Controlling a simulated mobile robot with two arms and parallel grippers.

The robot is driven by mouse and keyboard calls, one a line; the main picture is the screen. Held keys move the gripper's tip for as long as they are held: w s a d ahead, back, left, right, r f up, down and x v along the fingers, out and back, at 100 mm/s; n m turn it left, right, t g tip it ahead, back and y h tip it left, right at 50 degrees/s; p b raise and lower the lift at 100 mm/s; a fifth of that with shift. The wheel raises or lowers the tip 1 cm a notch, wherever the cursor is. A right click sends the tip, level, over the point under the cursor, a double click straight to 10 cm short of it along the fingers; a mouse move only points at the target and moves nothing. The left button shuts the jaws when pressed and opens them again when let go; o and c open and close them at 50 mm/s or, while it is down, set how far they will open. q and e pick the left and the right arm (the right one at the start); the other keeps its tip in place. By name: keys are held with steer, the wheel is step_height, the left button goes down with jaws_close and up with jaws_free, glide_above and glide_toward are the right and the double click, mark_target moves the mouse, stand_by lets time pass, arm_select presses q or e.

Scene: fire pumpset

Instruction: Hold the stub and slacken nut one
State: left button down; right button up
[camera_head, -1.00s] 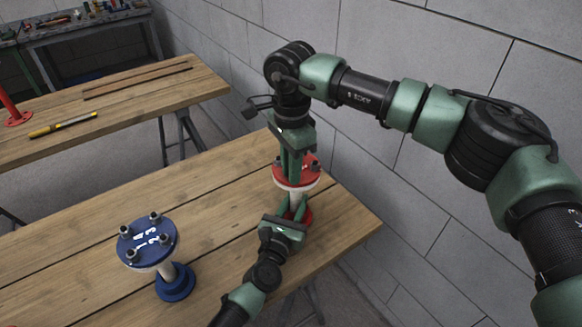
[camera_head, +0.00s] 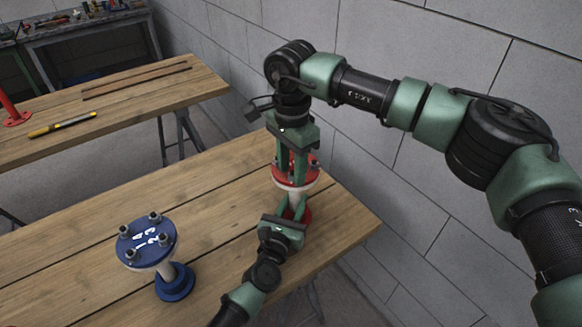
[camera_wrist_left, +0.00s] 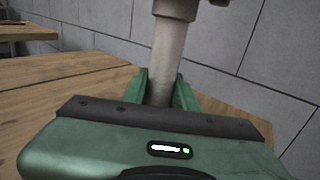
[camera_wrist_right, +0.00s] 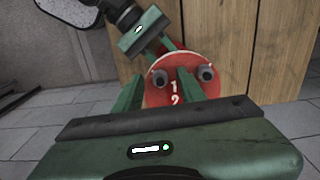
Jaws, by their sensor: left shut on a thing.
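The red-flanged stub (camera_head: 293,177) stands upright on the near bench, a white pipe between red flanges. My left gripper (camera_head: 294,207) is shut on its pipe below the top flange; the pipe (camera_wrist_left: 166,62) rises between the fingers in the left wrist view. My right gripper (camera_head: 293,165) points down just above the top flange, its fingers apart. The other nuts are hidden or unclear.
A blue-flanged stub (camera_head: 147,242) with several nuts stands on the bench (camera_head: 215,196) to the left. A second bench (camera_head: 100,105) behind holds a yellow-and-black tool (camera_head: 62,125) and dark strips. A grey block wall (camera_head: 440,215) is close on the right.

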mark_target(292, 175)
steer(key=shift+a, duration=0.1)
step_height(292, 175, up, 12)
stand_by(0.6)
arm_select(q)
steer(key=c, duration=1)
jaws_free()
steer(key=shift+c, duration=0.2)
